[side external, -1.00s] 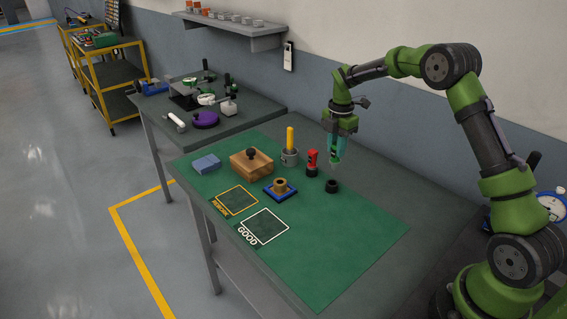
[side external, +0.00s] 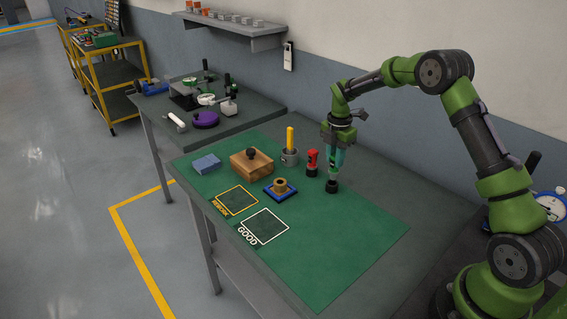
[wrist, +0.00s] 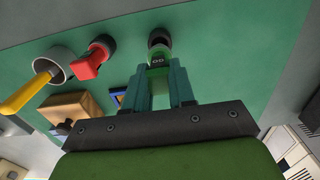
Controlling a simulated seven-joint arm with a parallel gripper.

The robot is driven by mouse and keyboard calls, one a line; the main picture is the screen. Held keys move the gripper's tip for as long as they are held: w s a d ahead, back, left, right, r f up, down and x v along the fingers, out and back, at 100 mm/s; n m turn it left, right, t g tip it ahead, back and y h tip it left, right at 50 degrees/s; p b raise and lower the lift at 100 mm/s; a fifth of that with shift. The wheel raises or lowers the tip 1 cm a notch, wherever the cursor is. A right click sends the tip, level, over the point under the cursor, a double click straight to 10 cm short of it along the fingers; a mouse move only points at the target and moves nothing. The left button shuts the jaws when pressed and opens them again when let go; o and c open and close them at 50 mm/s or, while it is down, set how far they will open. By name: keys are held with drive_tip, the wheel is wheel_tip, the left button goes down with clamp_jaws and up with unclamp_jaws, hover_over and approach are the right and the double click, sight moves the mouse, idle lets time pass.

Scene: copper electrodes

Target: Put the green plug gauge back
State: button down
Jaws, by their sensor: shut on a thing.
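My gripper (side external: 336,166) is shut on the green plug gauge and points down right above the black round holder (side external: 332,187). In the wrist view the gauge's green body (wrist: 158,59), with dark lettering on it, shows between my fingertips (wrist: 160,72). A pale end of the gauge meets the mouth of the black holder (wrist: 160,36). I cannot tell how deep the end sits in it. In the side view my fingers mostly hide the gauge, which looks about upright.
The red plug gauge (side external: 312,159) stands in its black holder just left of my gripper. A grey cup (side external: 289,157) with a yellow handle, a blue-based fixture (side external: 280,190) and a wooden block (side external: 251,165) stand farther left. The green mat's front right is clear.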

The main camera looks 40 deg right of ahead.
sight(334, 170)
drive_tip(key=shift+f, duration=0.1)
drive_tip(key=shift+f, duration=1.9)
drive_tip(key=shift+c, duration=0.4)
unclamp_jaws()
drive_tip(key=shift+r, duration=0.1)
drive_tip(key=shift+r, duration=4.95)
drive_tip(key=shift+r, duration=0.1)
